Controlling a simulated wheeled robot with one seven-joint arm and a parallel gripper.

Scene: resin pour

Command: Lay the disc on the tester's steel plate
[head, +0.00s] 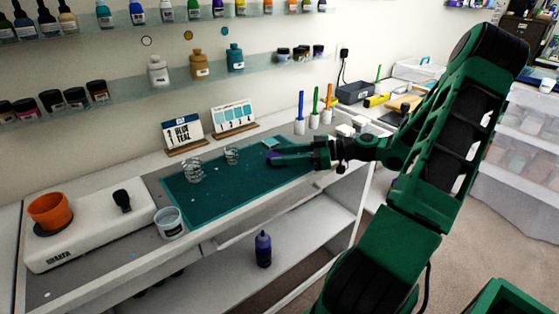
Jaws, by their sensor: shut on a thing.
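My gripper (276,159) reaches in from the right, low over the right end of the teal mat (215,200). It is shut on a small purple thing (271,155), which shows only as a sliver at the fingertips. This looks like the disc, but its shape is mostly hidden by the fingers. I cannot tell whether it touches the mat.
Two clear cups (193,171) (232,155) stand on the mat. The white shaker (85,237) carries an orange cup (50,210). A clear tub (170,223) sits at the front edge. Label cards (183,132) and colored upright tools (314,110) stand behind. The mat's front middle is clear.

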